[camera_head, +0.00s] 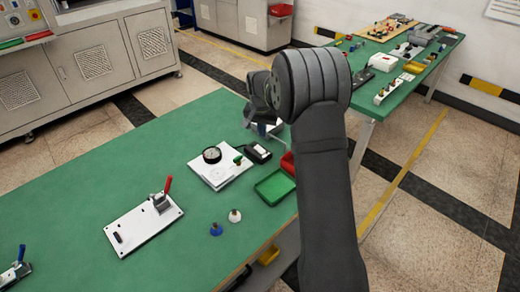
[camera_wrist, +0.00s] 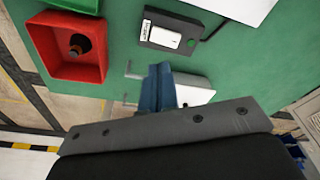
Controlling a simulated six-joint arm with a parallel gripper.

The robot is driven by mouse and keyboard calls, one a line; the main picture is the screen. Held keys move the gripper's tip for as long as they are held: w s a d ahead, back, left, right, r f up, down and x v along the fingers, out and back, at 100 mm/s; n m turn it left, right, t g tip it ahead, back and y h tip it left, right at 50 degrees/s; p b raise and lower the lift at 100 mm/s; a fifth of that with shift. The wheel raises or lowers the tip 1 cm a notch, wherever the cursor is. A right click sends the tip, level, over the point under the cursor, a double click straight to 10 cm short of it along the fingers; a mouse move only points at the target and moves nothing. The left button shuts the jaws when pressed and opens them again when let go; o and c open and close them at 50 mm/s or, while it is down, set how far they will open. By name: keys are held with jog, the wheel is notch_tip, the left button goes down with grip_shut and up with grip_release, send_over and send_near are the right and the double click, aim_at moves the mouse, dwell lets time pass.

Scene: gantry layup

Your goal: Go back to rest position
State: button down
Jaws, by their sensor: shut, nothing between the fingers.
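My gripper (camera_wrist: 158,88) shows in the wrist view as blue fingers, shut and empty, above the green table (camera_wrist: 262,60). In the head view my arm rises over the table's right end, and the gripper is mostly hidden behind it. A dark box with a white switch (camera_wrist: 166,37) lies just beyond the fingertips in the wrist view. It also shows in the head view (camera_head: 258,153).
A red bin (camera_wrist: 62,62) holding a dark part stands beside the switch box. A green tray (camera_head: 274,186), a white plate with a dial (camera_head: 213,171), a white clamp board (camera_head: 140,223) and two small knobs sit on the near table. A second green table stands behind right.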

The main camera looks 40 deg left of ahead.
notch_tip(320, 180, down, 7)
jog(key=shift+f, duration=0.1)
dwell(0.7)
jog(key=shift+r, duration=4.3)
notch_tip(320, 180, up, 13)
jog(key=m+y, duration=0.2)
jog(key=m, duration=0.4)
send_over(262, 151)
jog(key=s+d, duration=0.4)
jog(key=s, duration=0.1)
jog(key=shift+d+r+t, duration=0.1)
jog(key=shift+r+t, duration=0.1)
jog(key=shift+t, duration=0.1)
